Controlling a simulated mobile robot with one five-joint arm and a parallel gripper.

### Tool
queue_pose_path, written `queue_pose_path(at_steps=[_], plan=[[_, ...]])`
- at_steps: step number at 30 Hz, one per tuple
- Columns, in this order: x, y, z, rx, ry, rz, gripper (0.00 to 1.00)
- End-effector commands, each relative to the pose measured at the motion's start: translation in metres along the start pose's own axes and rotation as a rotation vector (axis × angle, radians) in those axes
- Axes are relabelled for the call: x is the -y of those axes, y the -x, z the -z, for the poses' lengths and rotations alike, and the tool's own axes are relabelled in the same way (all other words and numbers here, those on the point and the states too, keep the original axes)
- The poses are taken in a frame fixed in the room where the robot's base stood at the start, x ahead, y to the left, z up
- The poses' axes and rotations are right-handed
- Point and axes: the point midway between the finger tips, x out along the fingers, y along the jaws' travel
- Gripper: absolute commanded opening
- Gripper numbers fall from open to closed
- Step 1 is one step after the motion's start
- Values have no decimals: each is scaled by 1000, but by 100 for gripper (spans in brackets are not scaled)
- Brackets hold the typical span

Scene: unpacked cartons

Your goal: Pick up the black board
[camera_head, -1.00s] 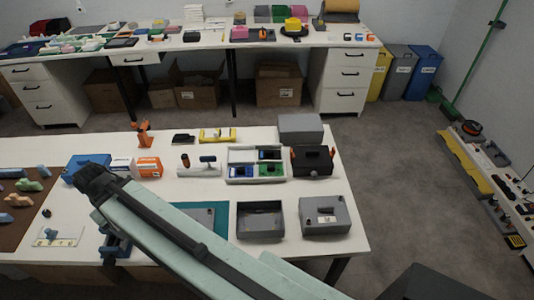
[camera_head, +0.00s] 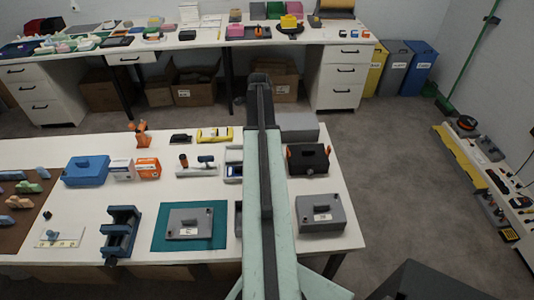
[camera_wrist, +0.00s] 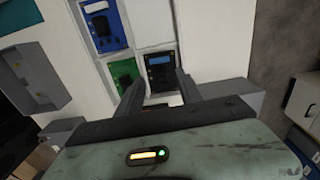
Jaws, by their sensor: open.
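The black board (camera_wrist: 160,65), with a small blue screen, lies in one compartment of the white tray (camera_wrist: 149,49) in the wrist view. My gripper (camera_wrist: 161,84) is open, its two dark fingers on either side of the board's near part. The fingers look empty; I cannot tell whether they touch the board. A blue board (camera_wrist: 104,30) and a green board (camera_wrist: 123,73) lie in neighbouring compartments. In the head view my arm hides the black board and most of the tray (camera_head: 232,180).
A grey box (camera_head: 299,127) and a black case with orange clips (camera_head: 308,158) stand right of the tray. A grey lidded box (camera_head: 321,214) is nearer. A grey case (camera_head: 189,223) sits on a teal mat at front left.

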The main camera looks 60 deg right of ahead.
Motion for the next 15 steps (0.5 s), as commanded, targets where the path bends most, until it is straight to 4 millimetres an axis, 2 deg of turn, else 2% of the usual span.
queue_pose_path(at_steps=[1, 3, 7, 12, 15], plan=[[3, 0, 13, 1, -45, -2, 44], [3, 0, 20, 1, -75, -2, 44], [2, -6, 20, 0, -79, -2, 44], [2, -28, 20, 0, -76, -2, 44], [2, -29, 19, 0, -74, -2, 44]])
